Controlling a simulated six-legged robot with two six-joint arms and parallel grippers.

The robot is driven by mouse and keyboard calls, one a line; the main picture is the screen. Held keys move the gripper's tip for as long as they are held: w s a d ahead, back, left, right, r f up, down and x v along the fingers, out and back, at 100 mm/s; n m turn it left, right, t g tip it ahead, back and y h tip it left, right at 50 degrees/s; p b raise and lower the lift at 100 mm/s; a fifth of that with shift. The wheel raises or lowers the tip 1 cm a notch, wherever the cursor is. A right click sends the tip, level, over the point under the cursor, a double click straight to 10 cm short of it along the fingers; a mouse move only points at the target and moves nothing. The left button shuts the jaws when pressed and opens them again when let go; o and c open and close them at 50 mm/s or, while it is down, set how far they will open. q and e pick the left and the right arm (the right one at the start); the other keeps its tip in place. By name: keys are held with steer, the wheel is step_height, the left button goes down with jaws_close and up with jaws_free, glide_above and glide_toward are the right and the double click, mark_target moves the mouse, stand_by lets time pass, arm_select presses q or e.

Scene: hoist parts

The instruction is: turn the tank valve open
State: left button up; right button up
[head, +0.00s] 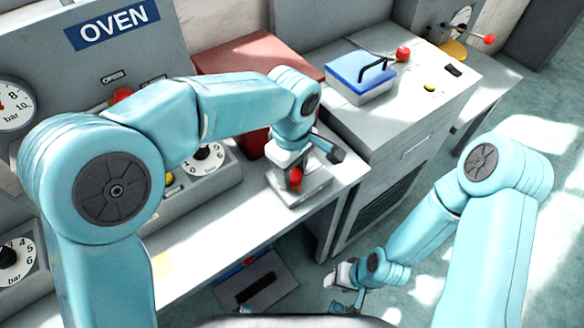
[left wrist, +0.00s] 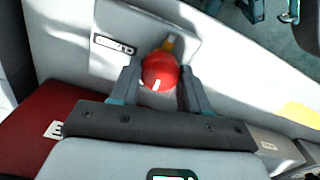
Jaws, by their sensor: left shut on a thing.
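A valve-like fitting sits on a grey block (head: 300,188) near the bench's right end. Its red ball knob (head: 296,176) shows under my left gripper (head: 294,172). In the left wrist view the red knob (left wrist: 160,70) lies between the two fingers of my left gripper (left wrist: 158,76), which is shut on it.
An oven panel (head: 60,60) with gauges and dials stands left. A red box (head: 250,55) is behind my left arm. A blue-lidded box (head: 362,72) and a red-ended lever (head: 403,54) are on the right cabinet (head: 400,125). Open floor lies at right.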

mark_target(291, 173)
arm_select(q)
steer(key=shift+w+r, duration=0.1)
steer(key=o, duration=1.1)
steer(key=shift+c, duration=0.2)
step_height(291, 173, up, 16)
steer(key=p, duration=0.2)
steer(key=shift+r, duration=0.15)
